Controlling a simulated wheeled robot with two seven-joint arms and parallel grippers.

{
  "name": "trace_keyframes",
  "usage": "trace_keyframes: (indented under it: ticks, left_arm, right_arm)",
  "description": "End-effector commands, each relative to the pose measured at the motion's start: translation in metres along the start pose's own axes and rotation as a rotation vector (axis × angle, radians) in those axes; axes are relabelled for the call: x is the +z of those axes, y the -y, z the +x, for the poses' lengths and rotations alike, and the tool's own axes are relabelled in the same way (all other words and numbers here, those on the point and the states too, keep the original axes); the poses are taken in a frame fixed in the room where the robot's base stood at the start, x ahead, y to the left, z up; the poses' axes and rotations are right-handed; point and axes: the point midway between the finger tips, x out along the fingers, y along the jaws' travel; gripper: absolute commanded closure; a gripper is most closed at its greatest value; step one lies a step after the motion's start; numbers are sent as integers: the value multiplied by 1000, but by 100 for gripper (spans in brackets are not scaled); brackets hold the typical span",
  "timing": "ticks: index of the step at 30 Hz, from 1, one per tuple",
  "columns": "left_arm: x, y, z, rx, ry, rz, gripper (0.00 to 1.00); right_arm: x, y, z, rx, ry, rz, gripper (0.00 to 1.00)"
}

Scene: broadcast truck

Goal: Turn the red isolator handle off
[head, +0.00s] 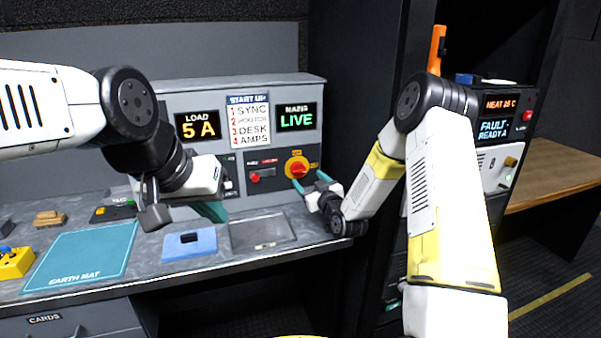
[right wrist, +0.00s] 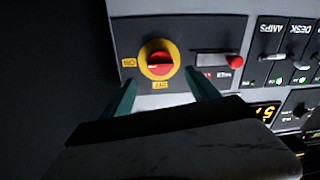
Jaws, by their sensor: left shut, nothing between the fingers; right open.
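The red isolator handle (head: 298,170) sits on a round yellow plate at the right of the grey panel. In the right wrist view the red handle (right wrist: 159,62) shows in the upper middle, with small yellow labels beside and below it, too small to read surely. My right gripper (head: 310,181) is open in front of the handle. In the right wrist view its teal fingers (right wrist: 161,82) are spread to either side of the handle, apart from it, with nothing between them. My left gripper (head: 215,210) is shut and empty over the desk, left of the handle.
A smaller red switch (head: 262,174) is left of the handle, and lit displays (head: 296,117) are above. A blue box (head: 189,243), a grey tray (head: 262,232) and an earth mat (head: 82,255) lie on the desk. A dark rack (head: 495,130) stands at right.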

Motion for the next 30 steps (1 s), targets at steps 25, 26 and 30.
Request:
trace_keyframes:
  ticks: [25, 26, 30]
  left_arm:
    - [0, 0, 0, 0, 0, 0, 100]
    - [0, 0, 0, 0, 0, 0, 100]
    - [0, 0, 0, 0, 0, 0, 100]
  right_arm:
    - [0, 0, 76, 0, -2, 1, 31]
    - [0, 0, 76, 0, -2, 1, 31]
    - [0, 0, 76, 0, -3, 1, 54]
